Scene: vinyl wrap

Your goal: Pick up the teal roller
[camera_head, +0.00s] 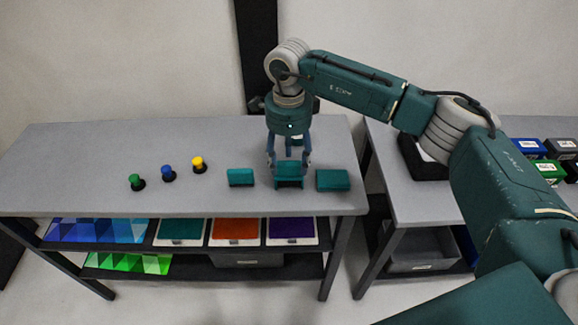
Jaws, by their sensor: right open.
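Three teal items stand in a row on the grey table (80,180): a left teal block (240,177), a middle teal piece (289,182) and a right teal block (332,180). None shows a clear roller shape at this size, so I cannot tell which is the roller. My right gripper (289,162) points straight down over the middle teal piece, open, with its fingertips at or just above its top. Whether they touch it I cannot tell. The fingers hide part of its back. My left gripper is not in view.
Green (136,182), blue (168,173) and yellow (198,164) topped black pieces stand to the left. Coloured sheets (180,230) lie on the shelf below. A second table (410,200) at the right carries a black tray and boxes. The table's left end is clear.

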